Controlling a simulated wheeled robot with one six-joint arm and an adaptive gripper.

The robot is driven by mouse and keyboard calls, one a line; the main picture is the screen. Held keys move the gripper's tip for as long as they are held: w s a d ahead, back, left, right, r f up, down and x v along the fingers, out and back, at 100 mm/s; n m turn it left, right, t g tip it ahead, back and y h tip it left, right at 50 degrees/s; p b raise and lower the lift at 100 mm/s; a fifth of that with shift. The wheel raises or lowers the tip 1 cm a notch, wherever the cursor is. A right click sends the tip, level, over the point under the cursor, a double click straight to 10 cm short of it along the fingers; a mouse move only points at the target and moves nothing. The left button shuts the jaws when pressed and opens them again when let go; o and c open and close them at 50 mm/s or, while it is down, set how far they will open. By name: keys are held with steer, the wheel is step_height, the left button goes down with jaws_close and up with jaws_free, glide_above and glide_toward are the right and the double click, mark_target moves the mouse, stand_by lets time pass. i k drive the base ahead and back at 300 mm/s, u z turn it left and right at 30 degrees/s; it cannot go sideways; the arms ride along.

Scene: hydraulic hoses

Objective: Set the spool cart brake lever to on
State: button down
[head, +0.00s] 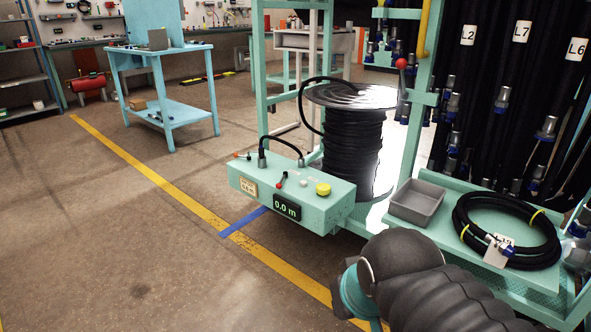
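The spool cart is a teal frame (262,70) at centre right, with a large spool of black hose (352,150) on it. A lever with a red ball knob (402,64) stands at the cart's right post, with its knob upward. It looks like the brake lever, but I see no readable on or off marking. A smaller red-tipped lever (281,181) sits on the teal control box (318,212) at the cart's front. My gripper is not in view; only part of my dark arm shows at the bottom right.
The control box display (287,207) reads 0.0 m. A grey bin (416,203) and a coiled black hose (507,230) lie on the teal shelf at right. Labelled hoses hang behind it. A blue workbench (165,108) stands back left. The floor left of the yellow line is clear.

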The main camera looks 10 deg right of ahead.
mark_target(401, 64)
steer(key=z, duration=0.4)
steer(key=k, duration=0.5)
steer(key=z, duration=1.05)
steer(key=i, duration=0.7)
steer(key=u, duration=0.8)
steer(key=i, duration=0.6)
steer(key=u, duration=0.6)
